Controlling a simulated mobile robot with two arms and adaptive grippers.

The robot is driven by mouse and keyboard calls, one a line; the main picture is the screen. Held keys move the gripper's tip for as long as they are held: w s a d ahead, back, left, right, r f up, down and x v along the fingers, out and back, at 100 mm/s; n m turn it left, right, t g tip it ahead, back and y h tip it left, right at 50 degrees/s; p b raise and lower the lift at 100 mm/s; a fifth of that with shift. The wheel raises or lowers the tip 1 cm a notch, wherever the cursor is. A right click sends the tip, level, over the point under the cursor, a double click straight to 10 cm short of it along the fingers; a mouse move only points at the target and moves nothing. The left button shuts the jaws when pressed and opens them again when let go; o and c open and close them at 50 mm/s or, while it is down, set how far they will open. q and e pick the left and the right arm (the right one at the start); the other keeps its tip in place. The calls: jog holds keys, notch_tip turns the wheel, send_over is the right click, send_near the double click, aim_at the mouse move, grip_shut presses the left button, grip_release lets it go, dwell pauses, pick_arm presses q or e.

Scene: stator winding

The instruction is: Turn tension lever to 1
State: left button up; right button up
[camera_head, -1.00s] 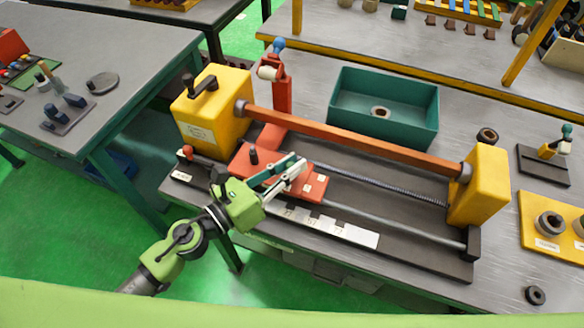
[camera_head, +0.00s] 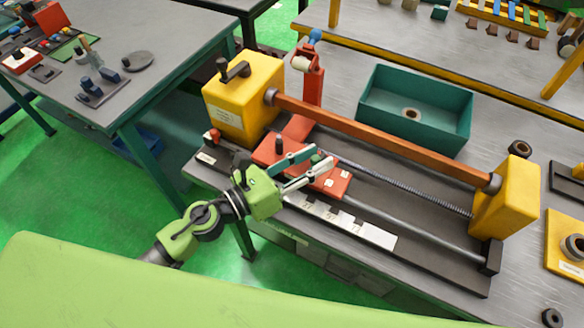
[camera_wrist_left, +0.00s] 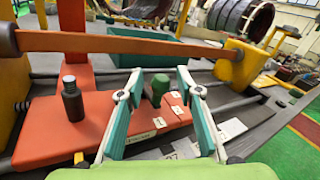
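A red carriage (camera_head: 330,182) sits on the winding machine's dark bed. A lever with a green knob (camera_wrist_left: 156,88) stands on it beside small white marked plates (camera_wrist_left: 177,109); I take it for the tension lever. Its knob also shows small in the head view (camera_head: 316,159). My left gripper (camera_head: 321,157) is over the carriage with its fingers apart, and in the left wrist view its fingers (camera_wrist_left: 159,76) stand on either side of the knob. I see gaps between the fingers and the knob. I cannot read the plates. My right gripper is out of view.
A black knob (camera_wrist_left: 72,100) stands on the carriage left of my fingers. An orange bar (camera_head: 385,140) spans above and behind, between yellow end blocks (camera_head: 243,97) (camera_head: 506,197). A white stepped scale (camera_head: 345,223) lies in front. A teal bin (camera_head: 415,125) stands behind.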

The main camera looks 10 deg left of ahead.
pick_arm(q)
jog(key=v, duration=1.1)
jog(key=shift+s+a, duration=0.15)
jog(key=shift+a, duration=0.05)
